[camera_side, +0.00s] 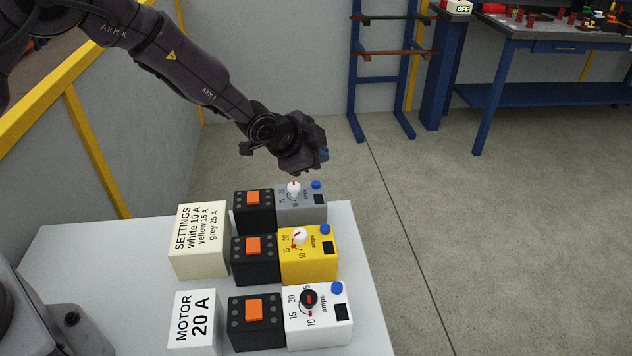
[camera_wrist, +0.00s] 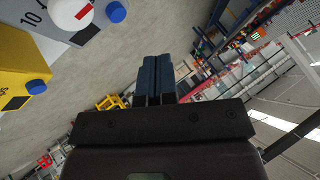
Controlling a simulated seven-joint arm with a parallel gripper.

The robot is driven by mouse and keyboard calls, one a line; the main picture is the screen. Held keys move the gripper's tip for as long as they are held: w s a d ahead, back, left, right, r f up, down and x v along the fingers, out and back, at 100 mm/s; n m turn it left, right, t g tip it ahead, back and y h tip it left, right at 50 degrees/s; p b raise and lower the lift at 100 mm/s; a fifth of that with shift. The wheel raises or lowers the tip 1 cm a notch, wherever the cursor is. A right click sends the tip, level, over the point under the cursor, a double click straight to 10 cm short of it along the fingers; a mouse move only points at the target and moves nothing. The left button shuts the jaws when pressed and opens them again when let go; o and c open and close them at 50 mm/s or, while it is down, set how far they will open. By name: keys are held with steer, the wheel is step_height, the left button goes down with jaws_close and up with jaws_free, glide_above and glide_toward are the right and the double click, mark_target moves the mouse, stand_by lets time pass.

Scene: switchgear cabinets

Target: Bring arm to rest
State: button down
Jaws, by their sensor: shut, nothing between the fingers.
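My gripper (camera_side: 322,157) hangs above and behind the grey box at the far end of the white table. In the wrist view my gripper (camera_wrist: 156,68) shows two blue fingers pressed together, with nothing between them. My arm reaches in from the upper left, clear of the boxes. Below the gripper is the grey box (camera_side: 308,206) with a white dial and a blue button. The grey box's white dial (camera_wrist: 71,12) also shows in the wrist view, at the upper left.
A yellow box (camera_side: 322,266) and a white box (camera_side: 332,327) with dials stand nearer on the white table (camera_side: 72,254). Black blocks with orange switches stand beside them. A settings sign (camera_side: 200,240) and a motor sign (camera_side: 194,318) stand left. Open floor lies right.

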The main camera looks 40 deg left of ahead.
steer(key=shift+r, duration=0.85)
steer(key=shift+s+f, duration=0.15)
steer(key=s+f, duration=0.1)
steer(key=s+n+g, duration=0.1)
steer(key=s+a+f+g, duration=0.1)
steer(key=shift+s+a+f+n+y, duration=0.1)
steer(key=shift+s+f+n+y, duration=0.2)
steer(key=shift+n, duration=0.1)
steer(key=s, duration=0.1)
steer(key=s+a+r+n+g, duration=0.1)
steer(key=s, duration=0.1)
steer(key=shift+r, duration=0.2)
steer(key=s+a+r+n, duration=0.4)
steer(key=s+r, duration=0.7)
steer(key=s, duration=0.3)
steer(key=s+a+r+n, duration=0.4)
steer(key=s+r, duration=0.6)
steer(key=s, duration=0.5)
steer(key=shift+a+r+y, duration=0.4)
